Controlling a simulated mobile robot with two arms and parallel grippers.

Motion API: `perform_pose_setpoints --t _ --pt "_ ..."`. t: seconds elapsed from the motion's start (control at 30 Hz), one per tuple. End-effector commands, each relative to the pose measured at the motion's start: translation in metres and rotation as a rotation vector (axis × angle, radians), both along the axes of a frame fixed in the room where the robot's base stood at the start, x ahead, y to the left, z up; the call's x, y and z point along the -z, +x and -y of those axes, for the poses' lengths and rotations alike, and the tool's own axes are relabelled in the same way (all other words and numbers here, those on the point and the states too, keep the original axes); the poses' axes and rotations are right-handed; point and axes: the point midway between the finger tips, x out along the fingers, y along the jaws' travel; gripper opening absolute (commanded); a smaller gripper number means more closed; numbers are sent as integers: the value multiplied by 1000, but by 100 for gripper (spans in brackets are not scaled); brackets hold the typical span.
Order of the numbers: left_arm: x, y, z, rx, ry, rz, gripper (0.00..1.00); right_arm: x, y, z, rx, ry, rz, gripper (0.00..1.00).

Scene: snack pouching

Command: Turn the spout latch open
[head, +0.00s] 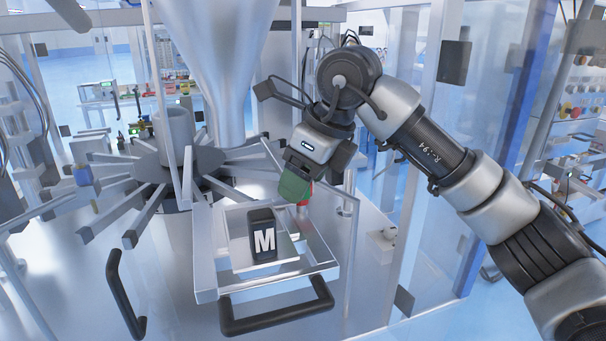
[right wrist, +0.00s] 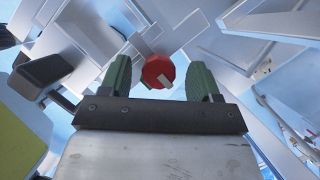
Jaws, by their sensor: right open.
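A red round knob (right wrist: 158,71) with a pale bar across its face, which looks like the spout latch, shows between the fingers in the right wrist view. In the head view a small red part (head: 303,203) shows just beside the green fingertip, mostly hidden by it. My right gripper (right wrist: 160,78) is open, with one green finger on each side of the knob and visible gaps to both. In the head view my right gripper (head: 295,187) points down near the spout under the steel hopper (head: 218,70). My left gripper is not in view.
Flat metal arms (head: 118,208) radiate around the hopper base. Dark handles (head: 277,315) stick out in front. A clear panel (head: 400,190) stands close to my right arm.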

Motion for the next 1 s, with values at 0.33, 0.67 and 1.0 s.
perform_pose_setpoints --t 0.33,0.67,1.0 --pt "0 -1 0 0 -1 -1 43 4 1 -1 0 0 1 61" --pt "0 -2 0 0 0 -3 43 3 1 -1 0 0 1 14" --pt "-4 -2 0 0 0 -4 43 2 2 -1 -60 1 1 14"
